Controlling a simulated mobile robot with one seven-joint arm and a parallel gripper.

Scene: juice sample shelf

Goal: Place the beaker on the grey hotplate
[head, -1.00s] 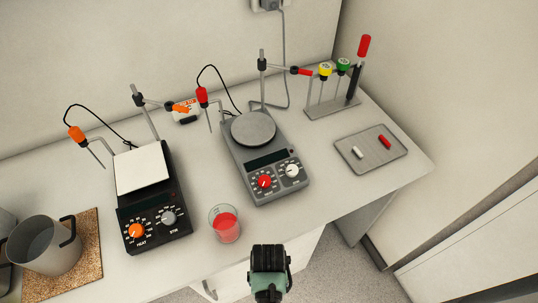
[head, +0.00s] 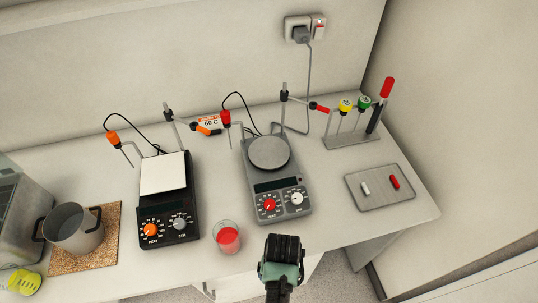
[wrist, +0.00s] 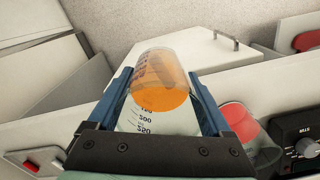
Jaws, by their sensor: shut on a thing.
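The beaker (wrist: 160,88) is clear with printed marks and holds orange liquid. In the wrist view it sits between the two blue fingers of my gripper (wrist: 161,80), which is shut on it. In the head view my gripper (head: 284,248) is at the bench's front edge, right of the red-liquid beaker, and its body hides the held beaker. The grey hotplate (head: 278,184) stands behind it, with a round, bare top plate (head: 268,152) and red and white knobs.
A beaker of red liquid (head: 227,238) stands in front, between the grey hotplate and a black hotplate (head: 168,225). Clamp stands with probes rise behind both. A grey tray (head: 379,200) is at right. A metal pot (head: 75,230) sits on a cork mat (head: 112,240) at left.

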